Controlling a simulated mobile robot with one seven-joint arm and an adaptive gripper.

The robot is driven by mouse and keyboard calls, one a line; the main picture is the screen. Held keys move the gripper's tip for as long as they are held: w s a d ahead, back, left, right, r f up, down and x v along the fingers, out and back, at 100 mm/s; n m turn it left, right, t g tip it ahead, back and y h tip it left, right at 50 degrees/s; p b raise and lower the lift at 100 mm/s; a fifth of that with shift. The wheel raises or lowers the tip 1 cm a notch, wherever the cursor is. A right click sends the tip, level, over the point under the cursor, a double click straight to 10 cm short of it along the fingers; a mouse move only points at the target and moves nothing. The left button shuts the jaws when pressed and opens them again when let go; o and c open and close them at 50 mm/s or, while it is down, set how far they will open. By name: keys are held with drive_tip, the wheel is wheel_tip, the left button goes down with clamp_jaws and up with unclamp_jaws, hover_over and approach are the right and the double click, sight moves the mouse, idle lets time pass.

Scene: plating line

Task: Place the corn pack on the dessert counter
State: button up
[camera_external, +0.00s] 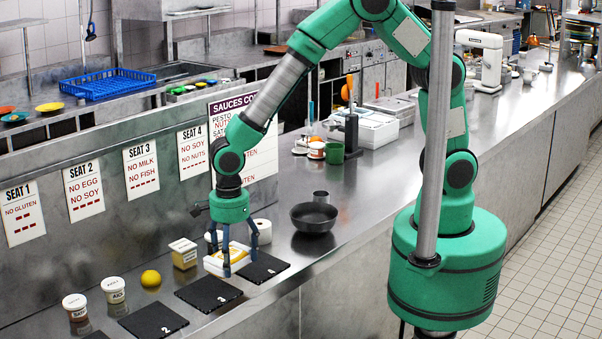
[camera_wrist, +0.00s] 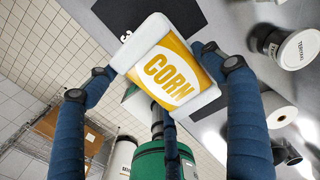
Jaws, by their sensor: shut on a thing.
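The corn pack (camera_external: 213,263) is a white box with a yellow label. In the wrist view the pack (camera_wrist: 168,70) shows its "CORN" lettering between my blue fingers. My gripper (camera_external: 241,264) is shut on it, with fingers on opposite sides. In the external view the pack is low over the steel counter, by the black mats numbered 3 (camera_external: 208,294) and 4 (camera_external: 270,268). I cannot tell whether it touches the surface. No surface in view is labelled as the dessert counter.
Seat signs (camera_external: 142,168) line the wall. Clear steel lies right of the bowl.

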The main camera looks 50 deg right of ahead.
drive_tip(key=w+d+r+m+p, duration=0.1)
drive_tip(key=w+d+r+m, duration=0.15)
drive_tip(key=w+d, duration=0.55)
drive_tip(key=w+d+r+m+p, duration=0.1)
drive_tip(key=w+d+m+p, duration=0.3)
drive_tip(key=d, duration=0.8)
drive_tip(key=w+d+r+m, duration=0.1)
drive_tip(key=w+d+m, duration=0.1)
drive_tip(key=d, duration=0.8)
drive_tip(key=w+d+r+m, duration=0.1)
drive_tip(key=d+r+m, duration=0.1)
drive_tip(key=d, duration=0.7)
drive_tip(key=w+d+f+m+b, duration=0.1)
drive_tip(key=d+f+m, duration=0.1)
drive_tip(key=d, duration=1.1)
drive_tip(key=d+f+m, duration=0.1)
drive_tip(key=d+m, duration=0.2)
drive_tip(key=d, duration=1)
drive_tip(key=s+d+f+m, duration=0.1)
drive_tip(key=s+d, duration=0.2)
drive_tip(key=d, duration=0.5)
drive_tip(key=s+d+f+m+b, duration=0.1)
drive_tip(key=s+d+f, duration=0.1)
drive_tip(key=d, duration=0.6)
drive_tip(key=s+d+f+m+b, duration=0.1)
drive_tip(key=s+d, duration=0.2)
drive_tip(key=d, duration=0.5)
drive_tip(key=shift+s+f, duration=0.25)
drive_tip(key=shift+s, duration=0.15)
drive_tip(key=shift+w, duration=0.1)
